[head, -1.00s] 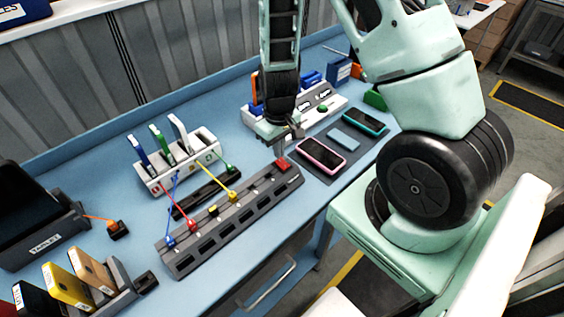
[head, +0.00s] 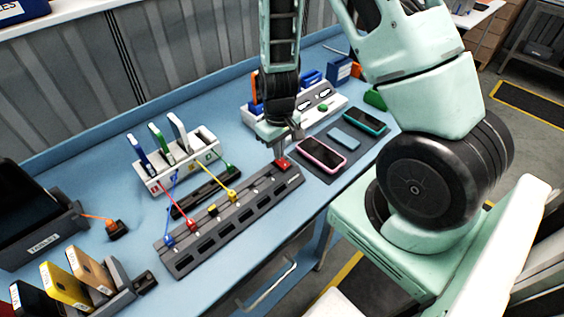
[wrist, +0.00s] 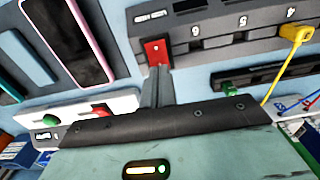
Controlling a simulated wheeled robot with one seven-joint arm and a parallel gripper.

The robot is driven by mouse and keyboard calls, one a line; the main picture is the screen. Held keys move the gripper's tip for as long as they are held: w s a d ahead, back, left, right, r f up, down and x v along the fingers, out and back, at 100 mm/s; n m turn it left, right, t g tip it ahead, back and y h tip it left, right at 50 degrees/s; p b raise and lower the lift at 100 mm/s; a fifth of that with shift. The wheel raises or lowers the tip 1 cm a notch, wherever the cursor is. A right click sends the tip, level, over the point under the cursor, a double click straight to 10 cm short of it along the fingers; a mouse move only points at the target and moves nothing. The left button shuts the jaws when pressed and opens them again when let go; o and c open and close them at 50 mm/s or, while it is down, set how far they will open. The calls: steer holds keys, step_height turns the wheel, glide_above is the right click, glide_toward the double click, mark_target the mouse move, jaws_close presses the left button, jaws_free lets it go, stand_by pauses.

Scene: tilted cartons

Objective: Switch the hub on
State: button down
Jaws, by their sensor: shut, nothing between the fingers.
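The hub is a long grey strip (head: 225,222) on the blue bench, with a row of sockets and several coloured plugs in it. Its red rocker switch (head: 283,165) is at its far right end, and it also shows in the wrist view (wrist: 155,52). My gripper (head: 281,155) points down at that switch with its fingers shut and empty. In the wrist view the fingertips (wrist: 157,75) overlap the near edge of the red switch; I cannot tell whether they touch it. The fingers hide part of the switch.
A pink-edged phone (head: 321,156) and a teal one (head: 363,122) lie on a dark mat right of the hub. A white dock (head: 335,106) stands behind my gripper. A white rack (head: 205,160) with upright cards is behind the hub, cables running between them.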

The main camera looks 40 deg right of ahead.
steer(key=shift+f+b, duration=0.5)
steer(key=shift+f, duration=0.15)
stand_by(0.3)
step_height(320, 180, up, 7)
steer(key=p, duration=0.6)
stand_by(0.5)
steer(key=s+a+r+n+y+b, duration=0.1)
steer(key=s+a+r+b, duration=0.15)
steer(key=a, duration=0.45)
steer(key=s+a+r+n+b, duration=0.1)
steer(key=a+r+n+b, duration=0.15)
steer(key=a, duration=0.45)
steer(key=s+a+r+n+b, duration=0.1)
steer(key=s+a+n+b, duration=0.1)
steer(key=s, duration=0.5)
steer(key=s+a+r+n+b, duration=0.2)
steer(key=s+a+b, duration=0.2)
steer(key=s+a, duration=0.2)
steer(key=shift+s+a+b, duration=0.3)
steer(key=shift+s+b, duration=0.05)
steer(key=shift+s, duration=0.25)
